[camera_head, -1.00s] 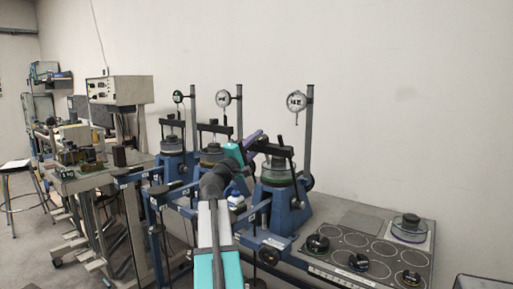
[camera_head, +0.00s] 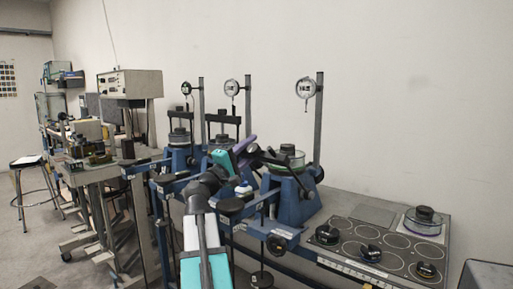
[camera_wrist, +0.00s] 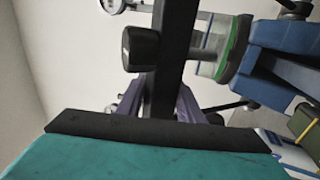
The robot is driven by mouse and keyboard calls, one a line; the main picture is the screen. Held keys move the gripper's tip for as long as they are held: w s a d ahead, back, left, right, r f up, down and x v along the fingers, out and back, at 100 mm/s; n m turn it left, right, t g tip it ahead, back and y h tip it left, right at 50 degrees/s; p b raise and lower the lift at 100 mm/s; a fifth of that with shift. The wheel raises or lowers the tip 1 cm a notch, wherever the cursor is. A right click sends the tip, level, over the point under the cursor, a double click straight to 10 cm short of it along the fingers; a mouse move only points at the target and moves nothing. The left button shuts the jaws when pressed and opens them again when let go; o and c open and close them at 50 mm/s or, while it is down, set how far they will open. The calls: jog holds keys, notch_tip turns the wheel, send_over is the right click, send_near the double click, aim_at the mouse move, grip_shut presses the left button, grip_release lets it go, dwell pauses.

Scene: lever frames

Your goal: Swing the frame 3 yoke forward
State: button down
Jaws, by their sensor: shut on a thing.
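The frame 3 yoke (camera_head: 285,165) is a black bar on the rightmost blue lever frame (camera_head: 297,200). It leans forward, low over the glass cell (camera_head: 291,155), instead of standing upright. My gripper (camera_head: 254,149), teal with purple fingers, is at the yoke's left end, shut on it. In the wrist view, the purple fingers (camera_wrist: 184,104) are around the dark yoke bar (camera_wrist: 172,62). A black knob (camera_wrist: 141,47) sits beside the bar, and the green-rimmed cell (camera_wrist: 236,50) is behind it. The fingers' exact contact is partly hidden.
Two similar lever frames (camera_head: 222,130) stand to the left, with upright yokes. A dial gauge (camera_head: 306,88) on a post rises behind frame 3. A grey bench top (camera_head: 345,222) with black weights (camera_head: 371,253) lies right. Blue lever beams reach forward beneath my arm.

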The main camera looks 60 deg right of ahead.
jog(key=shift+w+a, duration=0.25)
jog(key=shift+a, duration=0.2)
jog(key=shift+w+a, duration=0.2)
jog(key=shift+a, duration=0.25)
jog(key=c, duration=1.6)
grip_release()
jog(key=shift+o, duration=1.1)
jog(key=shift+a+r, duration=0.2)
jog(key=shift+a, duration=0.2)
jog(key=shift+d+f, duration=0.15)
jog(key=shift+f, duration=0.1)
